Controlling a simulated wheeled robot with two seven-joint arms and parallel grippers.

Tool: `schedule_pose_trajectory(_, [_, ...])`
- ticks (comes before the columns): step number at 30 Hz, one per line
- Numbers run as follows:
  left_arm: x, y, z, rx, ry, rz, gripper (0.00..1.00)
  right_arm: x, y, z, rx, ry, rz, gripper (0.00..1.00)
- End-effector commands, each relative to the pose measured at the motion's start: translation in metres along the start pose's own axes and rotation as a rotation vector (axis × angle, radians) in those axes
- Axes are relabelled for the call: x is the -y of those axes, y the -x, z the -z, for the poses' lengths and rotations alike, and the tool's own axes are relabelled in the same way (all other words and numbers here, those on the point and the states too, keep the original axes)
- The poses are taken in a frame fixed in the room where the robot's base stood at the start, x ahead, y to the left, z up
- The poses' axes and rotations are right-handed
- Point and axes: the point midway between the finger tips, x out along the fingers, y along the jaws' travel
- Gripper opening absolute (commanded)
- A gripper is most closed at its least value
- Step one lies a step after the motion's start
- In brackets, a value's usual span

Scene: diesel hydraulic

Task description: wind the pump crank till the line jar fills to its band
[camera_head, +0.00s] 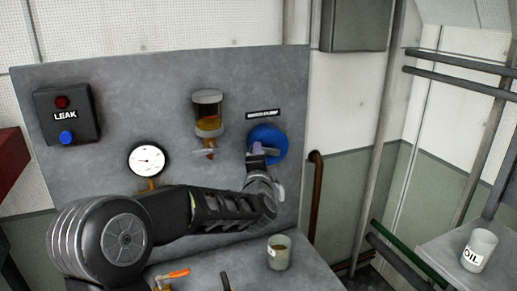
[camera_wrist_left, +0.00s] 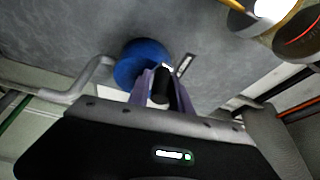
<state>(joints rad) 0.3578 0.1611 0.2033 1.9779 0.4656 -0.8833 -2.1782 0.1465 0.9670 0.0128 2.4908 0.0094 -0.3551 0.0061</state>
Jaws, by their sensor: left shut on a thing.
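The pump crank has a round blue body (camera_head: 268,136) on the right part of the grey panel; it also shows in the wrist view (camera_wrist_left: 138,62). My left gripper (camera_head: 262,152) is in front of it, and in the wrist view its purple fingers (camera_wrist_left: 161,84) are shut on the crank's black handle (camera_wrist_left: 160,97). The fingers hide part of the crank. The line jar (camera_head: 208,112) is a clear cylinder on the panel, left of the crank. Amber liquid shows in its lower part; its band is too small to tell. My right gripper is not in view.
A LEAK box (camera_head: 66,115) with a red and a blue button and a round gauge (camera_head: 147,159) are on the panel's left. A cup (camera_head: 279,252) stands on the bench below, near my arm. An OIL cup (camera_head: 479,250) stands at right. A brown pipe (camera_head: 315,190) runs beside the panel.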

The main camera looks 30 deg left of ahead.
Motion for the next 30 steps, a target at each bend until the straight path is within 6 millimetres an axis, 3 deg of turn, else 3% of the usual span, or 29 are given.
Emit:
schedule_pose_trajectory(1, [0.009,-0.002,-0.003,0.008,0.001,0.018,0.00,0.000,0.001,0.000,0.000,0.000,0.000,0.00])
schedule_pose_trajectory(10, [0.008,-0.002,-0.003,0.008,0.001,0.017,0.00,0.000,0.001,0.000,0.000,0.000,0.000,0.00])
schedule_pose_trajectory(11, [0.008,-0.002,-0.003,0.008,0.001,0.017,0.27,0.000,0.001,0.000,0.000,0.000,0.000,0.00])
schedule_pose_trajectory(17, [0.006,-0.002,-0.002,0.006,0.000,0.012,0.43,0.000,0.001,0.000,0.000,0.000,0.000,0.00])
schedule_pose_trajectory(26, [0.003,0.001,-0.001,0.002,-0.001,0.006,0.43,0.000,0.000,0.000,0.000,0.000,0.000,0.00])
schedule_pose_trajectory(30, [0.002,0.012,0.000,0.000,-0.001,0.006,0.43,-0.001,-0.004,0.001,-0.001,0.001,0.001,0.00])
